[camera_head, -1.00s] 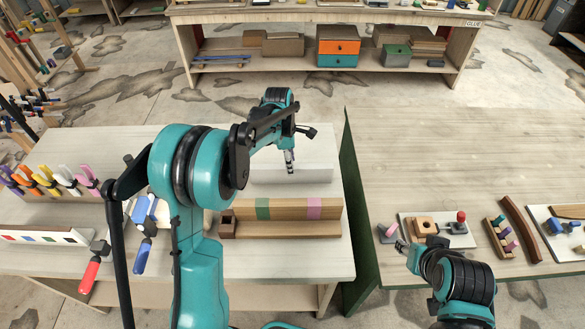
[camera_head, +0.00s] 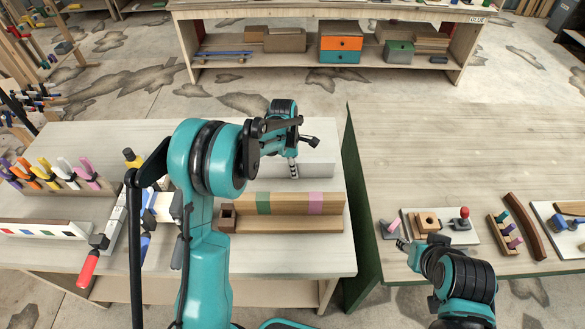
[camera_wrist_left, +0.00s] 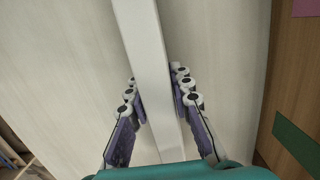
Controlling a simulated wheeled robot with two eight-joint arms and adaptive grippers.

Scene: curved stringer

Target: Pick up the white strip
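The white strip (camera_head: 318,166) lies on the pale table behind the wooden fixture in the head view. In the left wrist view the strip (camera_wrist_left: 148,50) runs lengthwise between the two fingers. My left gripper (camera_head: 293,170) is over the strip, pointing down. In the left wrist view its fingers (camera_wrist_left: 156,90) are apart, one on each side of the strip; whether they touch it I cannot tell. My right gripper (camera_head: 402,246) is low by the right table, near a small pink-topped piece; its finger gap is too small to read.
The wooden fixture (camera_head: 240,222) with green and pink bands stands in front of the strip. Coloured clamps (camera_head: 62,175) and a red-handled clamp (camera_head: 90,262) are at the left. The right table (camera_head: 440,150) is bare at its back; small parts stand along its front.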

